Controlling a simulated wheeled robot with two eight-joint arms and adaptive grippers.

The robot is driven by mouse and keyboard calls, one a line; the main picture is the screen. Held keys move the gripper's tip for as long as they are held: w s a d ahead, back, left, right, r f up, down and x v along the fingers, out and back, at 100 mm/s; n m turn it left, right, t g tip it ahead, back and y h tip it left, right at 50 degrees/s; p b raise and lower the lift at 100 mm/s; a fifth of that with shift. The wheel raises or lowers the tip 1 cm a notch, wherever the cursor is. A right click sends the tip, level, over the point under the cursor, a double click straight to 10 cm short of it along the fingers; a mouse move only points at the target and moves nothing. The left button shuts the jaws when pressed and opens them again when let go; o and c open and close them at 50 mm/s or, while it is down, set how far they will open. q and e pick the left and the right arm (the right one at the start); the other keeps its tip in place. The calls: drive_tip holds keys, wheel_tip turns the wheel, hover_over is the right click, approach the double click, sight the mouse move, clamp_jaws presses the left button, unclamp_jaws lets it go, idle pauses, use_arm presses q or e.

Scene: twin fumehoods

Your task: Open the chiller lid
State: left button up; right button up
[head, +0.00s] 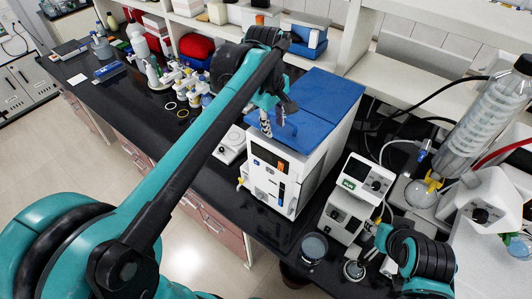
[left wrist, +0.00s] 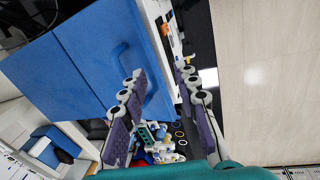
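The chiller (head: 284,179) is a white box with a blue top, standing on the black bench in the middle of the head view. Its blue lid (head: 301,128) lies flat and looks closed. The lid (left wrist: 88,50) fills the upper left of the left wrist view, with a raised blue handle (left wrist: 122,62) near its front edge. My left gripper (head: 266,128) is above the front left edge of the lid. In the left wrist view my left gripper (left wrist: 162,75) has its fingers apart with nothing between them, beside the handle.
A white instrument (head: 350,197) stands right of the chiller, with glassware (head: 420,193) beyond it. Several bottles (head: 185,85) and a red case (head: 196,47) stand to the left. A shelf with boxes (head: 305,38) is behind. The floor in front is clear.

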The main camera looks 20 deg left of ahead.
use_arm(q)
drive_tip(key=s+f+m+b, duration=0.1)
drive_tip(key=s+f+b, duration=0.1)
drive_tip(key=s+f, duration=0.2)
drive_tip(key=shift+a+f+t+b, duration=0.4)
drive_tip(key=shift+a+f, duration=0.05)
drive_tip(key=shift+f, duration=0.1)
